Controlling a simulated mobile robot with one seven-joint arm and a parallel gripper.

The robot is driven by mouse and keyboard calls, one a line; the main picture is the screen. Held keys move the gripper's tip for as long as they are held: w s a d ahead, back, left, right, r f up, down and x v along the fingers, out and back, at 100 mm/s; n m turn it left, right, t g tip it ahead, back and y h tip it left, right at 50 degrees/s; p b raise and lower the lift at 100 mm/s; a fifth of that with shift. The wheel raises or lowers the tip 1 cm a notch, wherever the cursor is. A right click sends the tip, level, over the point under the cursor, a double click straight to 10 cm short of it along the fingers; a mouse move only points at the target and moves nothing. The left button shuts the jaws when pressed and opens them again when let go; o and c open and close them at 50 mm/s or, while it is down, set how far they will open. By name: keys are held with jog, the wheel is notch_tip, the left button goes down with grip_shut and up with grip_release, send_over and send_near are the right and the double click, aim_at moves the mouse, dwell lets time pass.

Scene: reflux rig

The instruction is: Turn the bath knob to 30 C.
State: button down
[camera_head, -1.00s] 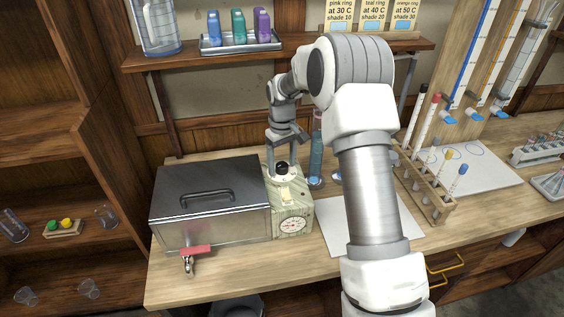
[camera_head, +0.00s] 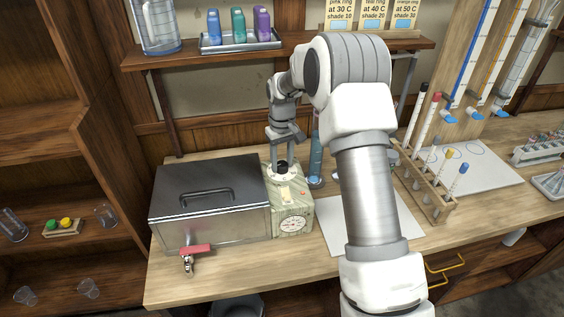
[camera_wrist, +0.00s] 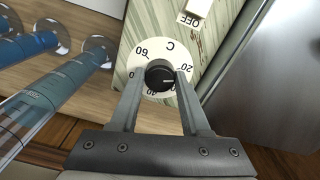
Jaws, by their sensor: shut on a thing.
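The black bath knob (camera_wrist: 160,76) sits in the middle of a white dial (camera_wrist: 147,60) with black numbers. My gripper (camera_wrist: 161,75) is closed around the knob, one finger on each side. A pale mark on the knob points right in the wrist view, just below the 20. The 60 is at the upper left and the 40 is near the bottom, partly hidden; the 30 is not readable, behind my right finger. In the head view the knob (camera_head: 282,164) is on top of the pale green control box (camera_head: 292,210), with my gripper (camera_head: 282,158) reaching down from above.
The metal bath (camera_head: 210,200) with a lidded top and a red-handled tap (camera_head: 195,250) stands left of the box. A blue glass column (camera_head: 315,160) stands close on its right. An OFF switch (camera_wrist: 193,14) is on the box. A test-tube rack (camera_head: 425,190) is further right.

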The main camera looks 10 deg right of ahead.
aim_at(282, 164)
jog(key=m+b, duration=0.1)
jog(key=m, duration=0.9)
jog(key=shift+r, duration=0.1)
jog(key=shift+m, duration=0.3)
dwell(0.3)
jog(key=shift+c, duration=1.8)
grip_release()
notch_tip(282, 164, up, 17)
jog(key=shift+r, duration=0.2)
